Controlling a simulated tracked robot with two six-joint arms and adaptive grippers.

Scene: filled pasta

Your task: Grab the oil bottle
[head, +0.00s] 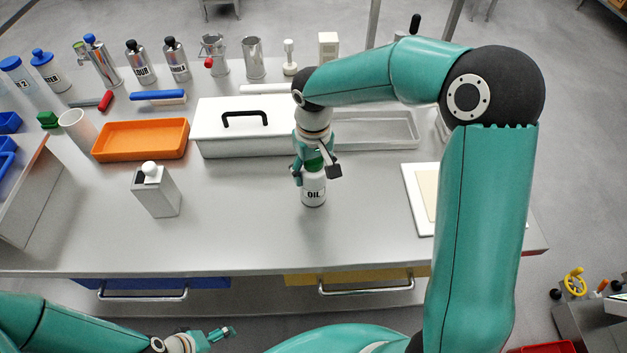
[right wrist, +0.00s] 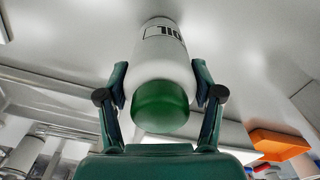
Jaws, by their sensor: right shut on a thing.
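The oil bottle (head: 313,190) is white with a green cap and the word OIL on it. It is upright at the middle of the grey table. My right gripper (head: 316,172) reaches down from above and is shut on the bottle near its cap. In the right wrist view the bottle (right wrist: 165,60) lies between the two fingers (right wrist: 160,95). I cannot tell whether its base touches the table. My left gripper (head: 218,335) is low at the left, in front of the table and far from the bottle. Its jaw opening is too small to tell.
A white lidded box (head: 220,135) and a clear tray (head: 375,130) stand behind the bottle. An orange tray (head: 140,155) and a grey box with a white knob (head: 157,195) are to the left. A white board (head: 412,205) lies right. The table front is clear.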

